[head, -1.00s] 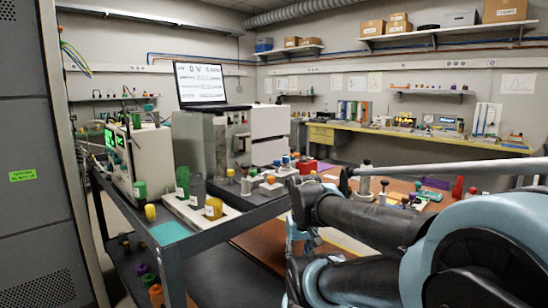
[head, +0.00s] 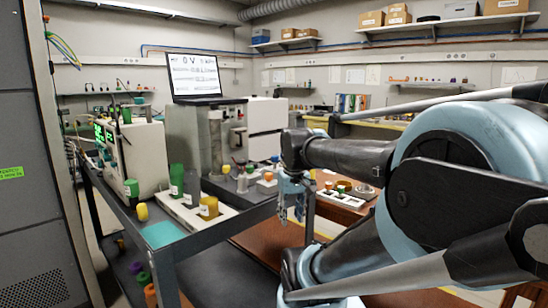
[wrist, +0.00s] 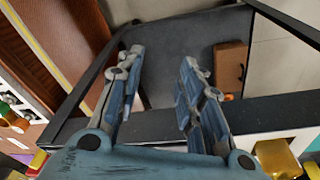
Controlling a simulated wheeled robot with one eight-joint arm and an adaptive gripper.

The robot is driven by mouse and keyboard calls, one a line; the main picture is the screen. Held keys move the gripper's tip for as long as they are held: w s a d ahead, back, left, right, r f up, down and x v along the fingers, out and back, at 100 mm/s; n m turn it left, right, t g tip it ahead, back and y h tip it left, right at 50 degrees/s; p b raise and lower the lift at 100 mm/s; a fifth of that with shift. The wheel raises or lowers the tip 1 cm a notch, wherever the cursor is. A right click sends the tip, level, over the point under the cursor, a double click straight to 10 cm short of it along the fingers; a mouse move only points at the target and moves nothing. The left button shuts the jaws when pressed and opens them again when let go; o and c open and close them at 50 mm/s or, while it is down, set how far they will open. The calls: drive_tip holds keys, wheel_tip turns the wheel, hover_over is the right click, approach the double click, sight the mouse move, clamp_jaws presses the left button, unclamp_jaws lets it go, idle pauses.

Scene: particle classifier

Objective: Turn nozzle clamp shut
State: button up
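A grey bench instrument (head: 184,145) with a clear upright cylinder (head: 216,135) and a white housing (head: 266,125) stands on the dark cart (head: 215,236) in the head view. I cannot pick out the nozzle clamp with certainty; parts at the instrument's front are small. My gripper (head: 292,196) hangs near the cart's right front corner, right of the instrument and apart from it. In the wrist view my gripper (wrist: 160,62) has its two blue fingers spread apart with nothing between them. It faces down past a dark cart edge toward a lower dark surface.
A laptop (head: 194,78) sits above the instrument, and a green-screen device (head: 132,157) stands at left. A brown table (head: 345,200) with a small rack is behind my arm.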

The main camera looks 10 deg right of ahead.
drive_tip(key=w+r+n+g, duration=0.1)
drive_tip(key=w+r+n, duration=0.3)
drive_tip(key=w+r, duration=1.25)
drive_tip(key=n, duration=0.3)
approach(275, 156)
drive_tip(key=shift+g, duration=0.4)
drive_tip(key=f, duration=0.3)
drive_tip(key=w+f, duration=0.1)
drive_tip(key=f, duration=0.5)
drive_tip(key=shift+w+f, duration=0.15)
drive_tip(key=shift+f, duration=0.05)
drive_tip(key=c, duration=0.8)
